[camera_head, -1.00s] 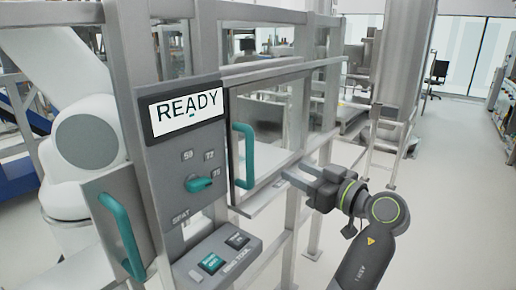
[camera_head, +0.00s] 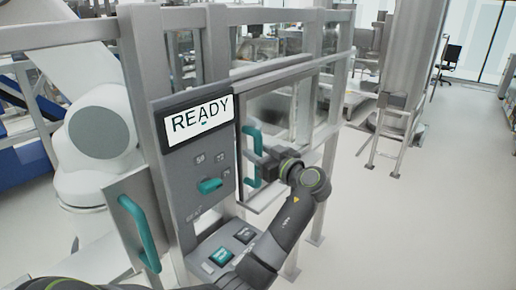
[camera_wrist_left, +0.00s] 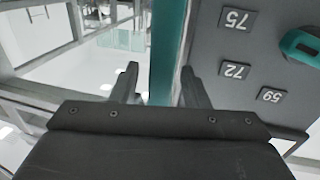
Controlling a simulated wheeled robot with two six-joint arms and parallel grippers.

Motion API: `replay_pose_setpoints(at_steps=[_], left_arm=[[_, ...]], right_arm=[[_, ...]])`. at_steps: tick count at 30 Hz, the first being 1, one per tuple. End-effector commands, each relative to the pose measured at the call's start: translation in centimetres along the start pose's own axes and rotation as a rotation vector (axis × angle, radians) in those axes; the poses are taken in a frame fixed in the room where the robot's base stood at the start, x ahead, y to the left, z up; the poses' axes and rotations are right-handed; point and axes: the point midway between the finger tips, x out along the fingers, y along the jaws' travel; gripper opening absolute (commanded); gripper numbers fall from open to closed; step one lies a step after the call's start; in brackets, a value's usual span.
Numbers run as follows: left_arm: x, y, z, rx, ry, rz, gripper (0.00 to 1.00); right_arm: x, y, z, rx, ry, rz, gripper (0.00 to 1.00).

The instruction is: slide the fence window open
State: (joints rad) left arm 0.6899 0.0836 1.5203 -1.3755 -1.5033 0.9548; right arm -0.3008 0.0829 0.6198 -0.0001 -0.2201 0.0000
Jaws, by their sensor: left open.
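The fence window (camera_head: 285,112) is a grey-framed clear panel in the metal fence, right of the control panel. Its upright teal handle (camera_head: 257,140) is near its left edge. My left gripper (camera_head: 258,165) is at the lower part of this handle, its arm reaching up from below. My right gripper is not in view.
A control panel (camera_head: 190,160) with a READY screen (camera_head: 200,122) and teal dial (camera_head: 209,186) stands left of the window. A button box (camera_head: 222,254) juts out below. Another teal handle (camera_head: 140,232) is at lower left.

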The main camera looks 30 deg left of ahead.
Motion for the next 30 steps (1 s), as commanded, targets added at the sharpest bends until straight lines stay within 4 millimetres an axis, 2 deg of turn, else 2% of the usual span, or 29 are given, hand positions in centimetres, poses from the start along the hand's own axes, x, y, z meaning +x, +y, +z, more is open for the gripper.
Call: replay_pose_setpoints(at_steps=[9,18,26,30], left_arm=[[0.26,0.0,0.04,0.0,0.0,0.0,0.4],[0.23,0.0,0.02,0.0,0.0,0.0,0.01],[0.22,0.04,0.03,0.0,0.0,0.0,0.0],[0.29,0.41,0.15,-0.002,0.001,0.001,0.0]], right_arm=[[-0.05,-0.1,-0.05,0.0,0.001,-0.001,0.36],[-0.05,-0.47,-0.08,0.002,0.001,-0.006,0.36],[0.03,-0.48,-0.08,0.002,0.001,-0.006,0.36],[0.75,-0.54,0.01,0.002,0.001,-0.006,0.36]])
